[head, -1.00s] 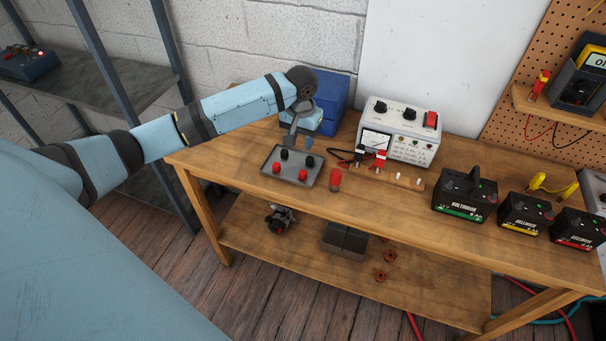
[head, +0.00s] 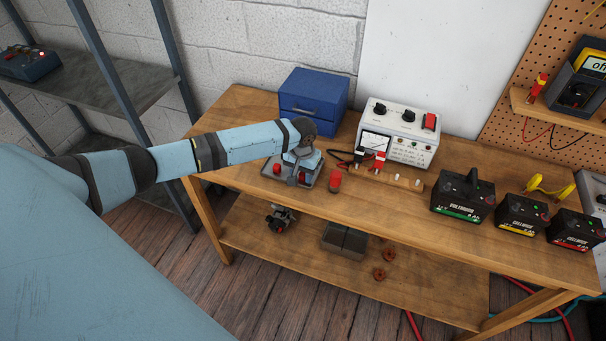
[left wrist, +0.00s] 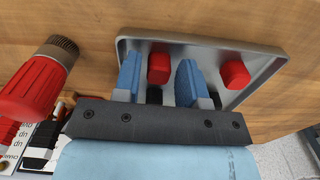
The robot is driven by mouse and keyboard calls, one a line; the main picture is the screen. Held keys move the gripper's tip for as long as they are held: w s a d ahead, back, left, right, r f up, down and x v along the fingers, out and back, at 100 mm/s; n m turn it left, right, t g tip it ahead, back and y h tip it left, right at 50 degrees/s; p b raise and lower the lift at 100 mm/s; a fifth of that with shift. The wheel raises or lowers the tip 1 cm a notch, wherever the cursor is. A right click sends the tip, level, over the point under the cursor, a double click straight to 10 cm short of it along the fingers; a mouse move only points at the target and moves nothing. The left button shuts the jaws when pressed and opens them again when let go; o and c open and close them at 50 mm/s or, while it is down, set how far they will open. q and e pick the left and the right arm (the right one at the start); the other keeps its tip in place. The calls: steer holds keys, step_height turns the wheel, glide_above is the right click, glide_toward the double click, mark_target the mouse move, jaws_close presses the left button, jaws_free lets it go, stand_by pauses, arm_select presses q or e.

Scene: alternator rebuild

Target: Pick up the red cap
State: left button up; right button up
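A grey tray (head: 268,180) holds two red caps along its front edge. The right red cap (head: 302,176) is partly covered by my left gripper (head: 295,180); the left red cap (head: 277,168) stands clear of it. In the left wrist view, my open blue fingers (left wrist: 159,66) have one red cap (left wrist: 159,69) in the gap between them, with space on both sides. The other red cap (left wrist: 234,74) is outside the fingers, to the right. Black caps in the tray are mostly hidden behind the gripper. My right gripper is not in view.
A larger red cylinder (head: 335,181) with a dark knurled end (left wrist: 62,46) stands on the bench close to the tray. A white meter box (head: 400,135) with leads and a blue drawer box (head: 313,100) are behind. Bench in front (head: 375,210) is clear.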

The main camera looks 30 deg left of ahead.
mark_target(302, 175)
arm_select(q)
steer(key=c, duration=0.5)
steer(key=shift+o, duration=0.2)
step_height(302, 175, up, 20)
steer(key=shift+b, duration=0.85)
